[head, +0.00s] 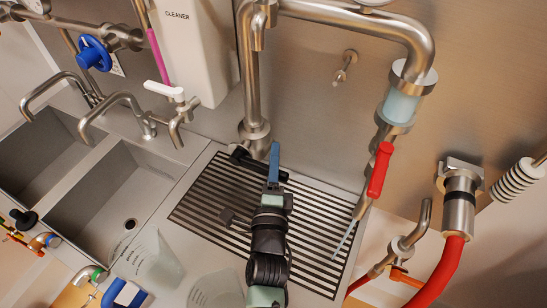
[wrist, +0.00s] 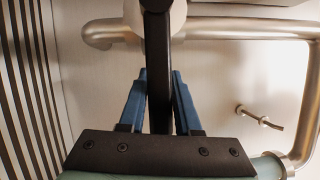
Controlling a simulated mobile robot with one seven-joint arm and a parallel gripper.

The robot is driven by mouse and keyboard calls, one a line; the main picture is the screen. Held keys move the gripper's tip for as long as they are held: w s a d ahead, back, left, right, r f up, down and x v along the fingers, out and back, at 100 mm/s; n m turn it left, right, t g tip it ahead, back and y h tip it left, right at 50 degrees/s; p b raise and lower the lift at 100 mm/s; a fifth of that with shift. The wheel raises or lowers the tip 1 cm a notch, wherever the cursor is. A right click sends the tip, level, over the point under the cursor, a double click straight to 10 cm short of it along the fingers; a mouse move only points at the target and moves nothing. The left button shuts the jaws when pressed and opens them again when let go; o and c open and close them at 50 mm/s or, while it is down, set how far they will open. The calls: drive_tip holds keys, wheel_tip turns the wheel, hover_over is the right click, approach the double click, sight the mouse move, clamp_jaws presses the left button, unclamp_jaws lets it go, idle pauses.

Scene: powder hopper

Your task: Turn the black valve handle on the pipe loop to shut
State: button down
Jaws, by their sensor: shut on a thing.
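The black valve handle (head: 241,155) sits at the foot of the left upright of the steel pipe loop (head: 251,90), low over the slatted drain grate. In the wrist view the handle (wrist: 159,60) is a black bar running down between the two blue fingers. My gripper (head: 274,150) is shut on this handle, with one finger on each side in the wrist view (wrist: 159,78). In the head view the gripper and wrist hide part of the handle. The valve body under the handle is hard to make out.
A red lever handle (head: 380,169) is on the right pipe, below a clear sight glass (head: 400,106). The slatted grate (head: 205,205) lies beneath my arm. Sinks (head: 92,205) with taps and a blue valve wheel (head: 94,53) stand left. A red hose (head: 440,270) is at right.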

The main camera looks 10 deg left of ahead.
drive_tip(key=c, duration=0.7)
unclamp_jaws()
drive_tip(key=shift+s+f, duration=0.15)
drive_tip(key=shift+f, duration=0.8)
drive_tip(key=shift+d+r, duration=0.1)
drive_tip(key=shift+r, duration=0.2)
drive_tip(key=shift+f, duration=0.1)
drive_tip(key=shift+s+d+b, duration=0.2)
drive_tip(key=shift+s+b, duration=0.25)
drive_tip(key=shift+s, duration=2)
drive_tip(key=shift+s+d+b, duration=0.15)
drive_tip(key=shift+s+b, duration=0.3)
drive_tip(key=shift+s, duration=1.95)
drive_tip(key=shift+s+d+b, duration=0.2)
drive_tip(key=shift+s+b, duration=0.25)
drive_tip(key=shift+s, duration=2)
